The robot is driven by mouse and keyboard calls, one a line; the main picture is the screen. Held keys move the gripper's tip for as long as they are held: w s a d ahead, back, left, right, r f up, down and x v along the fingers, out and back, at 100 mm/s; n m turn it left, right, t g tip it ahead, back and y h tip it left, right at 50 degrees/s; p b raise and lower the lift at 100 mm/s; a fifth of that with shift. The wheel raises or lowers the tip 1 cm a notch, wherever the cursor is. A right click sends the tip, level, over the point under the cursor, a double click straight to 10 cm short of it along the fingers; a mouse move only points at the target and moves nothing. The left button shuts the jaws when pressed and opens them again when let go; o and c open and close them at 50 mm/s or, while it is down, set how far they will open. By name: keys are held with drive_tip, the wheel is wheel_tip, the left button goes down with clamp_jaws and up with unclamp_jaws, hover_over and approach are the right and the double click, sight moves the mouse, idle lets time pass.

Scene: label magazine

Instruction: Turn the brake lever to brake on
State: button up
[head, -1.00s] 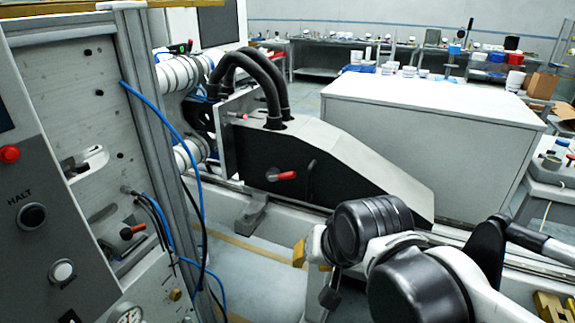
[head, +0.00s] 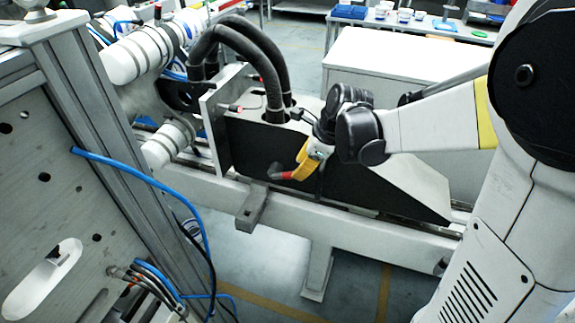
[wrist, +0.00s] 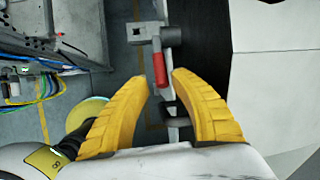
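The brake lever has a red grip (head: 284,176) and a grey hub (head: 276,169). It sits on the black side panel of the label machine (head: 255,145). In the wrist view the red grip (wrist: 160,70) hangs below the grey hub (wrist: 170,35), pointing toward my gripper. My gripper (head: 298,170) has yellow fingers and is beside the grip's right end in the head view. In the wrist view my gripper (wrist: 159,78) is open, with the grip's end between the two fingertips and a visible gap on each side. The fingers partly hide the lever in the head view.
A grey cabinet (head: 60,180) with blue hoses (head: 150,180) stands close at left. A grey rail beam (head: 345,225) with a protruding foot (head: 251,207) runs below the panel. Thick black hoses (head: 265,60) rise above the machine. The floor in front is clear.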

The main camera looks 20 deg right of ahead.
sight(287, 176)
drive_tip(key=b+x, duration=0.1)
drive_tip(key=x, duration=0.4)
drive_tip(key=shift+w+a+f+b, duration=0.1)
drive_tip(key=shift+w+f+b, duration=0.1)
drive_tip(key=shift+b, duration=0.1)
drive_tip(key=shift+s, duration=0.1)
clamp_jaws()
